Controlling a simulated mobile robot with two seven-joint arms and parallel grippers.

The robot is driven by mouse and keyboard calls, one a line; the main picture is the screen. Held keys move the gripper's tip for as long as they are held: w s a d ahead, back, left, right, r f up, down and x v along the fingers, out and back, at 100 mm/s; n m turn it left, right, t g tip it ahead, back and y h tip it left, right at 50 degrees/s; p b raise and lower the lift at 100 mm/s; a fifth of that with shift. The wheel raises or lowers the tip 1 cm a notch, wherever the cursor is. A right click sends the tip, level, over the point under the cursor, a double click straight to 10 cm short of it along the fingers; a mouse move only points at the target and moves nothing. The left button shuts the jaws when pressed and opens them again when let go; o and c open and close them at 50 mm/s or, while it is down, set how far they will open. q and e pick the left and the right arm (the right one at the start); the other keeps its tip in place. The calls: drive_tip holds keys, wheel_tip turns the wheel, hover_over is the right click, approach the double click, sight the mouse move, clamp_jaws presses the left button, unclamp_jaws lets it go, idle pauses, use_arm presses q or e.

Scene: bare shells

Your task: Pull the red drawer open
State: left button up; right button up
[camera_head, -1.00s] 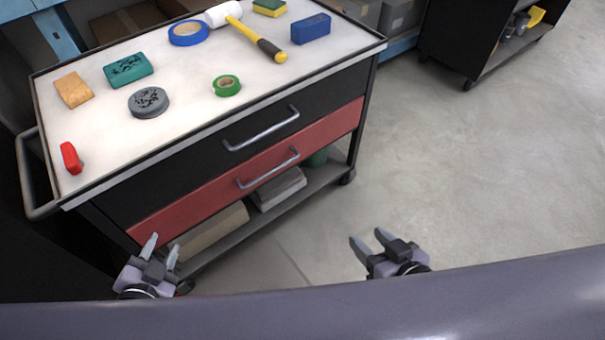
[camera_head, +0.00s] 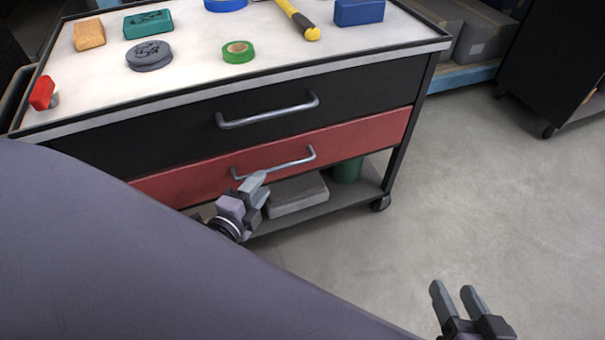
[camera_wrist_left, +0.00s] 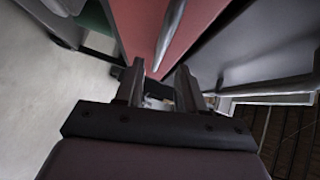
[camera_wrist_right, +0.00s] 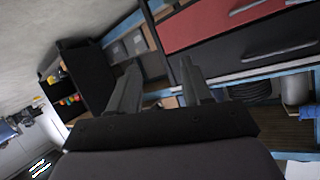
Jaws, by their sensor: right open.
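The red drawer (camera_head: 345,142) is the lower of two drawers in a black cart, and its front looks flush with the cart. Its grey bar handle (camera_head: 280,165) runs across the front. My left gripper (camera_head: 262,182) is just below the handle's left part in the head view. In the left wrist view the left fingers (camera_wrist_left: 158,88) are apart, with the handle (camera_wrist_left: 170,35) ahead near the gap, not clearly between them. My right gripper (camera_head: 457,292) is open and empty over the floor at lower right. In the right wrist view the red drawer (camera_wrist_right: 215,22) shows at upper right.
The black upper drawer (camera_head: 180,135) has its own handle (camera_head: 268,111) above. The cart top (camera_head: 195,80) holds blocks, tape rolls and a hammer. A grey box (camera_head: 298,193) and a green can (camera_head: 346,171) sit on the lower shelf.

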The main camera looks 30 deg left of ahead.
sight(274, 168)
use_arm(q)
drive_tip(key=shift+w+f, duration=0.1)
drive_tip(key=shift+w, duration=0.45)
drive_tip(key=shift+w+a+f+b, duration=0.1)
drive_tip(key=shift+w+f+b, duration=0.15)
drive_tip(key=shift+w+b, duration=0.85)
drive_tip(key=shift+w+a+f+b, duration=0.1)
drive_tip(key=shift+w+f+b, duration=0.1)
drive_tip(key=shift+w, duration=1.75)
use_arm(e)
drive_tip(key=shift+w+a+f+y, duration=0.1)
drive_tip(key=shift+w+a+y, duration=0.05)
drive_tip(key=shift+a+y, duration=0.3)
drive_tip(key=shift+w+a+f+y, duration=0.1)
drive_tip(key=shift+a+y, duration=0.15)
drive_tip(key=shift+a, duration=0.25)
use_arm(q)
clamp_jaws()
